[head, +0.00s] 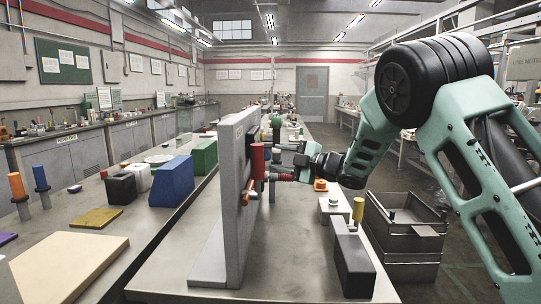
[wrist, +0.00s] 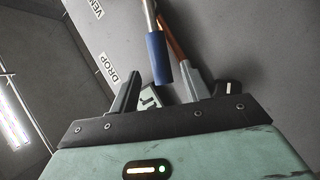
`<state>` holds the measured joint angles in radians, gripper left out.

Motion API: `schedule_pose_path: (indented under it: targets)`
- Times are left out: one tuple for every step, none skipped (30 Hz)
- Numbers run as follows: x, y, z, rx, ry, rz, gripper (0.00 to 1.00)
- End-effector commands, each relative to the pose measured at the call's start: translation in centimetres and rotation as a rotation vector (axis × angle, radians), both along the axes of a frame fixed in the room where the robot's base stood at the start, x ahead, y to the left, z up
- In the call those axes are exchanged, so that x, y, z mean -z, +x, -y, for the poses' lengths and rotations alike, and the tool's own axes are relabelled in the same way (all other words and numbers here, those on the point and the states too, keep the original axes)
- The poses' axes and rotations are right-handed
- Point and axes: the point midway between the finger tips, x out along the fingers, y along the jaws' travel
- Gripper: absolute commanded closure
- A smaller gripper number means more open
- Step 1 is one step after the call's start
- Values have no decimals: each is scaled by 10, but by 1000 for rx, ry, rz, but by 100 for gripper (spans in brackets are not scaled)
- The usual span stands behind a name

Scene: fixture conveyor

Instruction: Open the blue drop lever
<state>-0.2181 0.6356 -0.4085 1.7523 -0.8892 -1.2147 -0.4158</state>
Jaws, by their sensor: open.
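The blue drop lever (wrist: 158,58) shows in the wrist view as a blue grip on a metal rod, in front of the grey panel (wrist: 225,35). A DROP label (wrist: 108,80) is on the panel to its left. My gripper (wrist: 163,70) is open. The end of the blue grip lies between its two fingertips in the picture, with space on both sides; I cannot tell the depth between them. I cannot make out the blue lever there.
A copper-coloured rod (wrist: 173,40) is close behind the blue grip. A dark box (head: 353,262) and a grey box (head: 332,208) stand right of the panel. The bench (head: 290,265) is clear in front.

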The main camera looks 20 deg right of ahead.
Motion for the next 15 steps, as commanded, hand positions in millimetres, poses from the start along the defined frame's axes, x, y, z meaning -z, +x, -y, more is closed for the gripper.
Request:
schedule_pose_path:
  targets:
    - [-1,6,-7,-4,-1,0,53]
    - [0,10,-11,-4,0,-1,53]
    - [0,14,-14,-3,0,-1,53]
    - [-1,17,-16,-1,0,0,53]
    - [0,20,-18,-1,0,0,53]
    - [0,22,-20,-1,0,0,53]
    - [0,24,-22,-1,0,0,53]
    - [0,26,-23,-1,0,0,53]
    - [0,27,-25,-1,0,0,53]
    - [0,28,-26,-1,0,0,53]
    - [0,29,-26,0,0,0,53]
    - [0,29,-27,0,0,0,53]
    - [0,29,-27,0,0,0,53]
    - [0,30,-27,0,0,0,53]
    - [0,30,-27,0,1,-1,53]
